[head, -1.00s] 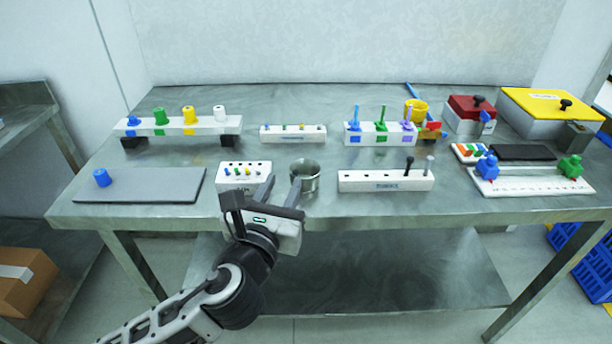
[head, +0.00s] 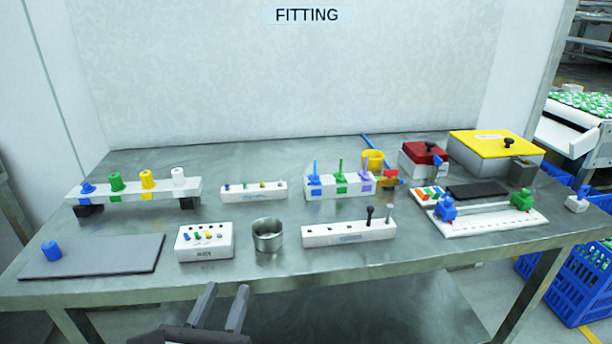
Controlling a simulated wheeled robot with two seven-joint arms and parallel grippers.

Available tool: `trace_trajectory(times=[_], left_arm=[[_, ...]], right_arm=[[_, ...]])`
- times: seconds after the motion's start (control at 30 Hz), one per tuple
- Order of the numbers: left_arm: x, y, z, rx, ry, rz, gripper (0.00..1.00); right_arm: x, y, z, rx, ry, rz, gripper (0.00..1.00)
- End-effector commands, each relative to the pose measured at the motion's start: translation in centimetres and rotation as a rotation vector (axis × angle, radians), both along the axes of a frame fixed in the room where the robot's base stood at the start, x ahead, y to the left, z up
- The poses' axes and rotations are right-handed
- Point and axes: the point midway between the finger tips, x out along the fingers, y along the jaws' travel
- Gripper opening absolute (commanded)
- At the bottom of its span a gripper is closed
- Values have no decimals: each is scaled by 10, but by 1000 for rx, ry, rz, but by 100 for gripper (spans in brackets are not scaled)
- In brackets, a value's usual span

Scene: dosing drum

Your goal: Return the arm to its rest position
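My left gripper (head: 222,308) shows at the bottom of the head view, in front of the table's front edge. Its two fingers are apart with nothing between them. It is clear of the metal cup (head: 268,236), which stands upright on the table (head: 285,206) behind it. The rest of the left arm is below the picture. My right gripper is not in view.
Near the front edge are a grey mat (head: 105,258) with a blue knob (head: 51,251), a white block with small pegs (head: 205,252), and a long white block (head: 338,235). Behind stand a white rack (head: 130,190), a red-lidded box (head: 423,152) and a yellow-lidded box (head: 490,145).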

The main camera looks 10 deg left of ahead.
Motion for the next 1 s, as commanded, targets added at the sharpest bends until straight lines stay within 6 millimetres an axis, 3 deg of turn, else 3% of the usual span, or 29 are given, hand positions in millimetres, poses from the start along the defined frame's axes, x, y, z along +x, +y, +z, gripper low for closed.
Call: trace_trajectory(times=[0.07,0.17,0.27,0.4,0.6,0.7,0.87,0.9,1.0], left_arm=[[1,-2,-11,-113,48,-3,31],[0,-6,-40,-427,168,7,31],[-6,-12,-79,-906,325,75,31],[-23,-20,-126,-1661,490,297,31],[-49,-20,-165,-2546,497,699,31],[-57,-18,-174,-2806,445,839,31],[-61,-15,-179,-2972,396,930,31],[-61,-15,-179,2968,-393,-932,31],[-61,-16,-179,2970,-394,-932,31]], right_arm=[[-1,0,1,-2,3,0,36],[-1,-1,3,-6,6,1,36],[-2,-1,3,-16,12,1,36],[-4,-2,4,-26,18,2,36],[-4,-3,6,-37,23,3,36],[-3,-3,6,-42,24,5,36],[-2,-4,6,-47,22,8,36],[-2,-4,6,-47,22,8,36],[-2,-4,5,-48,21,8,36]])
